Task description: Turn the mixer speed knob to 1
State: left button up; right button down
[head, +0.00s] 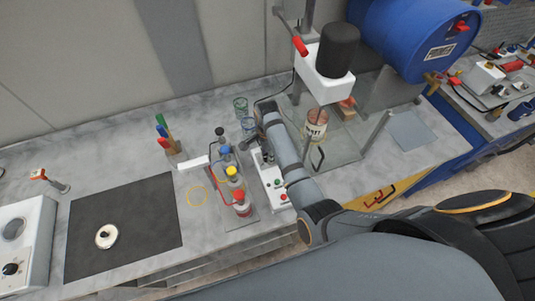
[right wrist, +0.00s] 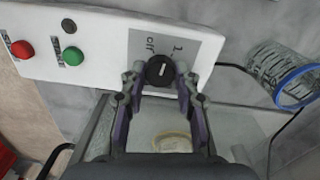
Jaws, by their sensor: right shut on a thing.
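The mixer speed knob (right wrist: 160,70) is a round black knob with a short white mark, on a white control panel (right wrist: 110,35). My right gripper (right wrist: 161,78) is shut on it, one finger on each side. An "off" label and a "1" label are printed on a grey patch beside the knob. The mark stands nearly upright in the picture; I cannot tell which label it lines up with. In the head view, my right arm covers the knob; the white mixer base (head: 268,177) shows beside it, below the mixer's black motor (head: 338,48). My left gripper is not in view.
A green button (right wrist: 73,56) and a red button (right wrist: 21,49) sit on the panel. A blue-rimmed glass (right wrist: 285,75) stands close by. Several capped bottles (head: 241,203) stand left of my arm. A dark mat (head: 120,235) lies farther left.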

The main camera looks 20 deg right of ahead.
jog(key=shift+m, duration=2.3)
jog(key=shift+r, duration=0.1)
jog(key=c, duration=1)
grip_release()
jog(key=shift+r, duration=0.2)
notch_tip(320, 180, up, 7)
